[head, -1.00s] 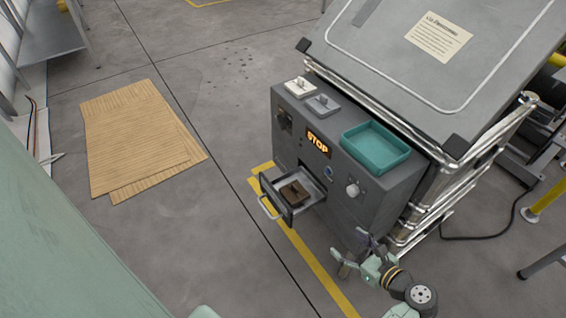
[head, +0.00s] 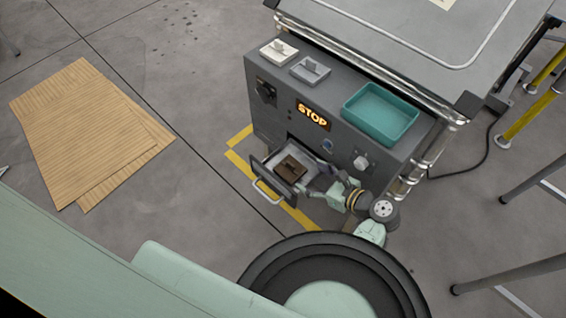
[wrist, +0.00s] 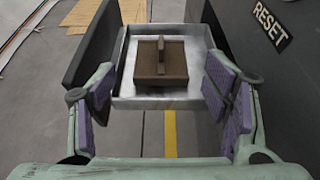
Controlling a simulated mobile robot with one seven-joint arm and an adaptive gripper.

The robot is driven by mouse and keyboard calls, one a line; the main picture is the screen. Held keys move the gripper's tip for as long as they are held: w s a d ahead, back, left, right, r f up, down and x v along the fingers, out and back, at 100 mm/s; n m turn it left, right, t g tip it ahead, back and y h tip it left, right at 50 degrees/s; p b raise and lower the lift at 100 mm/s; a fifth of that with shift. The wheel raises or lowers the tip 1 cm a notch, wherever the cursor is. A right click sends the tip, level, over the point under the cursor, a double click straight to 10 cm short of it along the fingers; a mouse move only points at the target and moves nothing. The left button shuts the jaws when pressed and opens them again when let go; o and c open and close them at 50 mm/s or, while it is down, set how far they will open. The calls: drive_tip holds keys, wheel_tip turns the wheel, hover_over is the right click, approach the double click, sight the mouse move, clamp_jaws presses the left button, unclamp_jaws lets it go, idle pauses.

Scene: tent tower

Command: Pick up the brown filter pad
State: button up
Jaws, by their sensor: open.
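The brown filter pad (head: 291,168) lies in the pulled-out drawer (head: 308,157) low on the grey machine. In the wrist view the pad (wrist: 161,66) is a square brown block with a raised upright rib, lying inside the metal tray. My gripper (wrist: 163,105) is open and empty, with purple finger pads on either side of the drawer's near edge. The pad is ahead of the fingers, between their lines and apart from them. In the head view my gripper (head: 318,190) is at the right side of the drawer.
A teal tray (head: 380,113) and two switch blocks, one white (head: 279,51) and one grey (head: 310,70), sit on top of the machine. The dark drawer front with its handle (head: 268,190) stands out at the left. Cardboard sheets (head: 90,135) lie on the floor, with clear floor between.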

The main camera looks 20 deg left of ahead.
sight(294, 167)
drive_tip(key=p+x, duration=0.1)
drive_tip(key=x, duration=0.9)
drive_tip(key=shift+w+a+f, duration=0.1)
drive_tip(key=shift+w+a, duration=0.1)
drive_tip(key=shift+a, duration=0.1)
drive_tip(key=shift+c, duration=0.4)
drive_tip(key=c, duration=1.4)
